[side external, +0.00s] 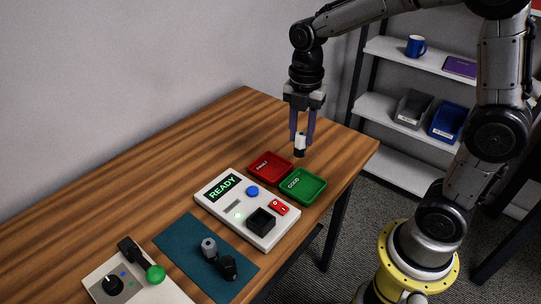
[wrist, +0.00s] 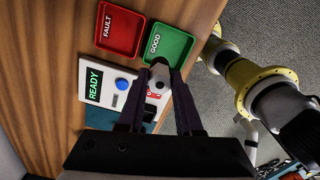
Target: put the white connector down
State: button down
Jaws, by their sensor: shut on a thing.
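The white connector (side external: 300,140) has a white body and a black lower end. My gripper (side external: 301,135) is shut on it and holds it upright in the air behind the trays. In the wrist view the connector (wrist: 160,70) sits between the two fingers of the gripper (wrist: 164,80). The red FAULT tray (side external: 264,172) and the green GOOD tray (side external: 317,188) lie side by side, both empty. In the wrist view the red tray (wrist: 104,43) and the green tray (wrist: 183,51) lie beyond the fingertips.
A white test box (side external: 218,205) reads READY, with a blue button, a red switch and a black socket. A grey and a black connector (side external: 220,262) lie on a teal mat (side external: 183,232). A control box with a lever (side external: 128,285) stands at front left. The table's back left is clear.

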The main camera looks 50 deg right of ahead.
jog(key=shift+w+d+f, duration=0.1)
jog(key=shift+w+f, duration=1.45)
jog(key=shift+f, duration=0.25)
jog(key=shift+w+d+f, duration=0.1)
jog(key=shift+w+f, duration=1.45)
jog(key=shift+f, duration=0.3)
jog(key=shift+w+f, duration=1.55)
jog(key=shift+f, duration=0.25)
jog(key=shift+f, duration=0.15)
jog(key=c, duration=0.6)
grip_release()
